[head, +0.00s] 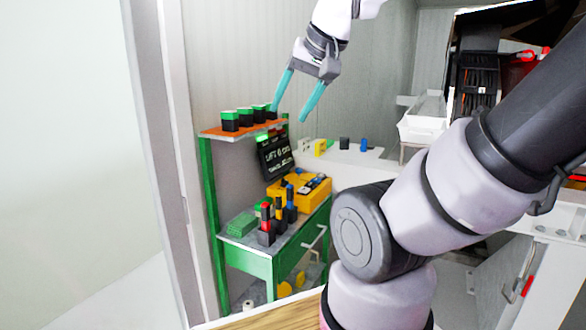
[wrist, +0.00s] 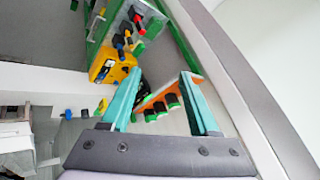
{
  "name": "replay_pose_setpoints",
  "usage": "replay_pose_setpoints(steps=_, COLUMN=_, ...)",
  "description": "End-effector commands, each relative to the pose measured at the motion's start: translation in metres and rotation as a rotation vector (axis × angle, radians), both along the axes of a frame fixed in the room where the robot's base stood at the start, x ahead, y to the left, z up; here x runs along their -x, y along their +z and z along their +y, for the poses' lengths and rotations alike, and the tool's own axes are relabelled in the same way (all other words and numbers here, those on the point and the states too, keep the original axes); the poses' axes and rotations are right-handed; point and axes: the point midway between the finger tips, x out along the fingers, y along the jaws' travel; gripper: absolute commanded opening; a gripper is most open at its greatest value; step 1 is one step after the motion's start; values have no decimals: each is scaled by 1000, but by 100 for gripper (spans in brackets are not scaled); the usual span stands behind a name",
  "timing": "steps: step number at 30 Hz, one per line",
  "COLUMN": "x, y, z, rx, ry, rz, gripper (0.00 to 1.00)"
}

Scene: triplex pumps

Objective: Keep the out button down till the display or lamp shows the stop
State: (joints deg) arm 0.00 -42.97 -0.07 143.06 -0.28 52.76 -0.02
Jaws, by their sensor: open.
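My gripper (head: 288,116) is open and empty, with two teal fingers spread apart and pointing down. It hangs in the air in front of the grey wall, near the orange-topped shelf at the upper left. It also shows in the wrist view (wrist: 162,74), with the shelf and its dark blocks between and beyond the fingers. I cannot make out an out button, a stop display or a lamp in either view. A black panel (head: 274,158) with white lettering stands behind a yellow case (head: 318,194), but its words are too small to read surely.
The orange shelf (head: 210,133) holds several black-and-green blocks. Below it, a green workbench (head: 244,267) carries dark upright items with coloured tops. A white counter (head: 345,160) with a white bin (head: 422,128) lies to the right. My own arm covers much of the right side.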

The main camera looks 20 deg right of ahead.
Motion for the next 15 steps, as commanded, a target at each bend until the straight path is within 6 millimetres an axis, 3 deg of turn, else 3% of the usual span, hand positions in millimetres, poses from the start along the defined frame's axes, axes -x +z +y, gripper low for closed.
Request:
replay_pose_setpoints(steps=1, x=0, y=0, z=0, rx=0, ry=0, rz=0, gripper=38)
replay_pose_setpoints(steps=4, x=0, y=0, z=0, rx=0, ry=0, rz=0, gripper=0)
replay_pose_setpoints(steps=15, x=0, y=0, z=0, rx=0, ry=0, rz=0, gripper=0)
